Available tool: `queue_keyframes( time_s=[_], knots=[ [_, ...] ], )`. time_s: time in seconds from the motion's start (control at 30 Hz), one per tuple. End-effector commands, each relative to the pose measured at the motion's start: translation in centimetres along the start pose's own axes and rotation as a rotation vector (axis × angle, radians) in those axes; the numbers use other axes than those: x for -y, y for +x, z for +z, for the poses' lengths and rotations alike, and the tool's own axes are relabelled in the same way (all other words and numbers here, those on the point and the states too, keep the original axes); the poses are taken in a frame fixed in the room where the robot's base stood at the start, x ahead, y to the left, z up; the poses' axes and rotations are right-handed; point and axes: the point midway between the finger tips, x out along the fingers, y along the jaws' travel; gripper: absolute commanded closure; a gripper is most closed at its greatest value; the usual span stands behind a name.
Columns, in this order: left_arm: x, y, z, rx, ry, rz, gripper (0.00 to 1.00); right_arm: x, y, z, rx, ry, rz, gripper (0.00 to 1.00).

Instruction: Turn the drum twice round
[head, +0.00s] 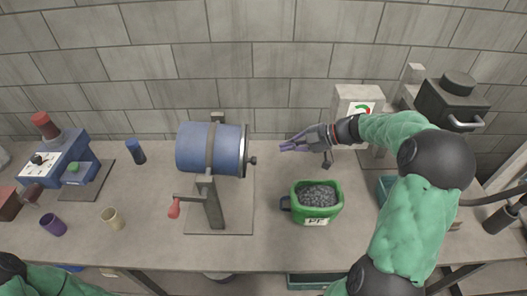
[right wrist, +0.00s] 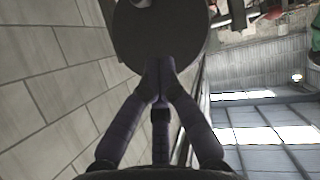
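The blue drum (head: 195,148) lies on its side in a grey stand (head: 210,205) on the bench, left of centre. Its lid (head: 243,151) with a dark knob (head: 253,160) faces right. A crank with a red handle (head: 174,207) hangs at the stand's lower left. My right gripper (head: 283,147) is in the air right of the lid, apart from it, fingers pointing left. In the right wrist view its fingers (right wrist: 159,70) come together with nothing between them, before the dark round lid (right wrist: 165,28). My left gripper is out of view; only part of that arm shows at lower left.
A green tub (head: 337,207) of dark grains stands right of the drum, below my right gripper. A blue machine (head: 72,158), a blue cup (head: 136,151), a cream cup (head: 112,218) and a purple cup (head: 53,225) stand at left. The bench before the crank is clear.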

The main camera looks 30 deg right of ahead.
Motion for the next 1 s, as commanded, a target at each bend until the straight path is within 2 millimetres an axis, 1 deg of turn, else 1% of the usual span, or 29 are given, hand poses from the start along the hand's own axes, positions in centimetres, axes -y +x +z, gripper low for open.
queue_keyframes(
  time_s=[0.17,0.63,0.8,1.0],
  knots=[
    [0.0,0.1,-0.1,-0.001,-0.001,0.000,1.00,0.1,1.6,0.1,0.000,-0.001,-0.002,1.00],
    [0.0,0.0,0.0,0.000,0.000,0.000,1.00,0.1,10.1,0.1,0.000,0.000,-0.003,1.00],
    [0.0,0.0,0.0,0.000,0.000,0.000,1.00,0.1,11.7,1.9,0.001,0.001,0.000,1.00],
    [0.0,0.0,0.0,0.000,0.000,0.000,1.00,0.0,12.6,2.8,0.001,-0.001,0.001,1.00]
  ],
)
